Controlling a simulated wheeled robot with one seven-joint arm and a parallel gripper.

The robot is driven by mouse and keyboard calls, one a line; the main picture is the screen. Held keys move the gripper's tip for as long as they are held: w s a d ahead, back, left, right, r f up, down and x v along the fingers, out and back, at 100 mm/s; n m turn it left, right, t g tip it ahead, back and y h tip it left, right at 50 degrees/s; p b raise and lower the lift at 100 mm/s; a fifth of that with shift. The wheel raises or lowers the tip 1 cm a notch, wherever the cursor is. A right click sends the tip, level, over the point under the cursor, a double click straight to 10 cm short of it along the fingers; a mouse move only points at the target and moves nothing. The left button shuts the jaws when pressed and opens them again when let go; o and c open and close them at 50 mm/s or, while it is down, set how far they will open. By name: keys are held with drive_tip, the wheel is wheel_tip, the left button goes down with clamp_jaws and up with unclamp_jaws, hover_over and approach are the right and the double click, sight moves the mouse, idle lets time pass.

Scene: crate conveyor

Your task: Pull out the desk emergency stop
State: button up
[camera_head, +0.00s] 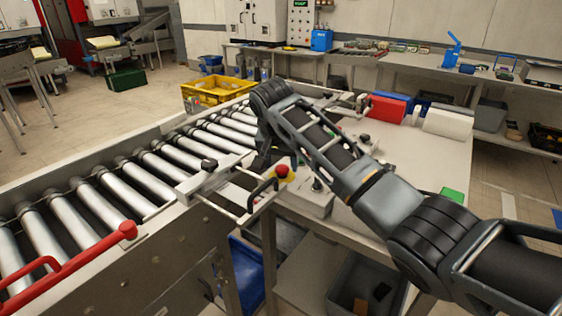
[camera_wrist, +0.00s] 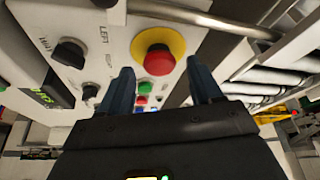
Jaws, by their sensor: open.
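The desk emergency stop is a red mushroom button (camera_wrist: 159,60) on a yellow disc, set in a pale control panel (camera_wrist: 100,20). In the head view the red button (camera_head: 282,171) shows on the panel box at the desk's edge, beside the rollers. My gripper (camera_wrist: 160,66) is open, with one dark finger to each side of the button in the wrist view. The button shows between the fingertips, and I see no contact. How far the fingers are from it in depth is hard to tell. In the head view my forearm hides part of the desk.
The panel also has black knobs (camera_wrist: 69,52) and small green and red buttons lower down. A metal bar (camera_wrist: 200,17) runs close by the stop. The roller conveyor (camera_head: 130,178) lies to the left.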

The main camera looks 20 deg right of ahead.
drive_tip(key=shift+w+d+f, duration=0.1)
drive_tip(key=shift+w+f, duration=0.05)
drive_tip(key=shift+f, duration=0.3)
drive_tip(key=shift+c, duration=0.2)
clamp_jaws()
